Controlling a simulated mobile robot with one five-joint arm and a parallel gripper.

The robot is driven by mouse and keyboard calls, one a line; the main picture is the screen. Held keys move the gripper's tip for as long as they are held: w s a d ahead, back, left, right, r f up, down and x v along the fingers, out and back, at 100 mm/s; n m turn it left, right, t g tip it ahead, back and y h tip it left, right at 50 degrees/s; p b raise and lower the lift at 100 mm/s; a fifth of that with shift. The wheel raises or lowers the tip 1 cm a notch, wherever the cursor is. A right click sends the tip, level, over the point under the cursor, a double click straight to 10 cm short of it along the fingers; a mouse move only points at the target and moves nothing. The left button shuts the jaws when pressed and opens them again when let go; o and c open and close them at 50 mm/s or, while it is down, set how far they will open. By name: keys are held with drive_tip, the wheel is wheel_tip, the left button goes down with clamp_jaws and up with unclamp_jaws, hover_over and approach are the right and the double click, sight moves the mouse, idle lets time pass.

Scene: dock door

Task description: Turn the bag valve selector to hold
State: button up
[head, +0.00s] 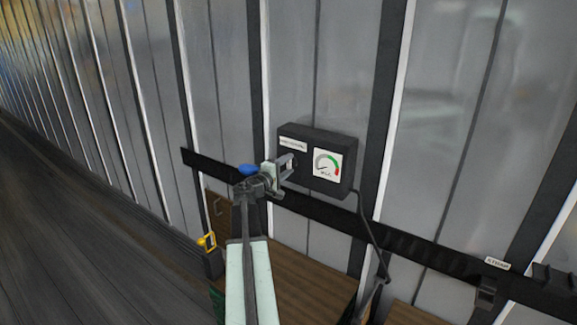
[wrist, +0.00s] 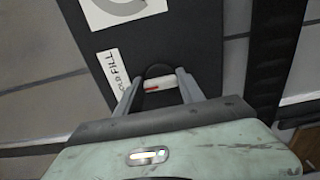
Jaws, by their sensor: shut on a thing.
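The bag valve selector (wrist: 159,70) is a dark round knob with a pale bar and a red mark on the black valve box (head: 345,146). My gripper (wrist: 161,78) has one finger on each side of the knob and is shut on it. In the head view my gripper (head: 290,163) reaches the left part of the box front, and the knob is mostly hidden there. Exactly which word the selector points at I cannot tell.
A black rail (head: 408,239) runs below the box. A cable (head: 369,230) hangs from the box's right side. A yellow part (head: 207,241) is at lower left, and wooden panels (head: 300,276) stand below.

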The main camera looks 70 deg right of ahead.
drive_tip(key=shift+s+f, duration=0.1)
drive_tip(key=shift+s, duration=0.1)
drive_tip(key=o, duration=1.4)
drive_tip(key=shift+c, duration=0.2)
drive_tip(key=shift+w, duration=0.1)
drive_tip(key=v, duration=0.8)
drive_tip(key=shift+d, duration=0.1)
